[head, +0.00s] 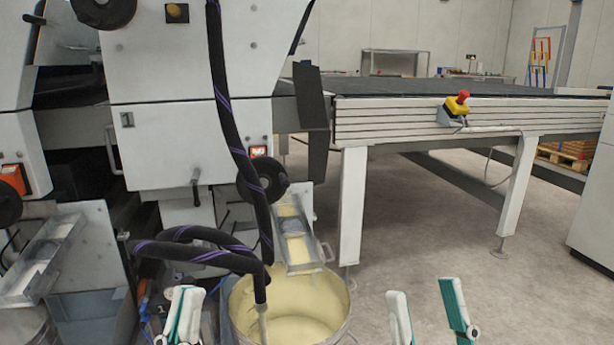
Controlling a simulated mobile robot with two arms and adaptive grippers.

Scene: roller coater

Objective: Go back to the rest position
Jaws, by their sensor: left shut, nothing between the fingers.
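My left gripper (183,312) shows at the bottom left of the head view, shut and empty, with its white and teal fingers close together. It is just left of a bucket (341,312) with a cream-coloured inside. My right gripper (428,300) is at the bottom, right of the bucket. Its two fingers stand well apart, with only floor visible between them. Both arms behind the grippers are cut off by the bottom edge.
Black hoses (237,140) hang from the white machine (185,70) into the bucket, close to my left gripper. A metal chute (297,235) reaches over the bucket. A conveyor table (400,118) with a red emergency button (462,97) stands right. Floor (440,240) is clear before it.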

